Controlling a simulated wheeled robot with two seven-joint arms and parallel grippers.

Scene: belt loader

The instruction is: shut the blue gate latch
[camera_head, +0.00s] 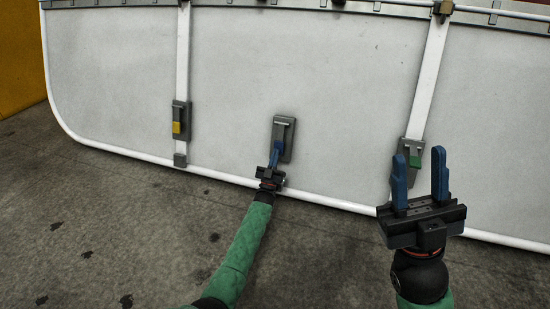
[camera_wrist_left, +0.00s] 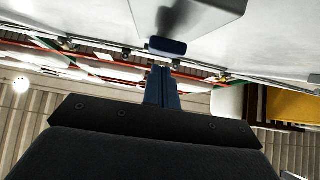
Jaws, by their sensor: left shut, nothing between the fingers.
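The blue gate latch is the middle one on the white gate (camera_head: 330,80). Its grey plate (camera_head: 285,127) shows in the head view, but its blue tab cannot be told apart from my blue fingers there. In the left wrist view the dark blue tab (camera_wrist_left: 167,46) sits at the edge of the grey plate, just beyond my fingertips. My left gripper (camera_head: 275,150) is shut and empty, at the lower end of the latch; whether it touches the tab I cannot tell. My right gripper (camera_head: 419,170) is open and empty, in front of the gate at the right.
A latch with a yellow tab (camera_head: 176,127) is to the left on a white upright. A latch with a green tab (camera_head: 413,160) is to the right, partly behind my right gripper. A yellow panel (camera_head: 20,60) stands at the far left. The grey floor (camera_head: 110,220) is clear.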

